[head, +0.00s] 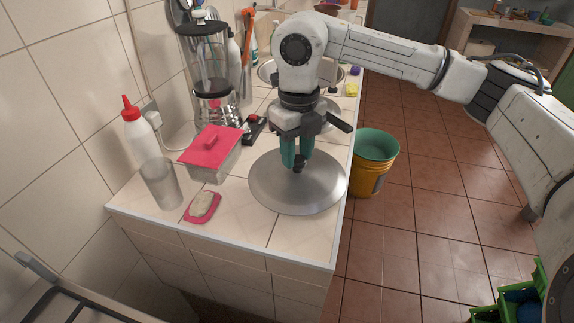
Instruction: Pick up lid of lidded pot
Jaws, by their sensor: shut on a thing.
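My gripper (298,164) points down and is shut on the dark knob of a wide round grey metal lid (272,195). The lid is roughly level and lies at the right front of the tiled counter in the picture, its right rim near the counter edge. No pot wall shows below the lid; what is under it is hidden. I cannot tell how far the lid is above the counter. A metal vessel (328,112) shows partly behind my gripper, and I cannot tell whether it is the pot.
Left of the lid are a box with a red lid (211,148), a soap dish (203,207), a clear glass (161,183) and a white bottle (139,134). A blender (208,75) stands behind. A yellow bucket (372,172) stands on the floor at right.

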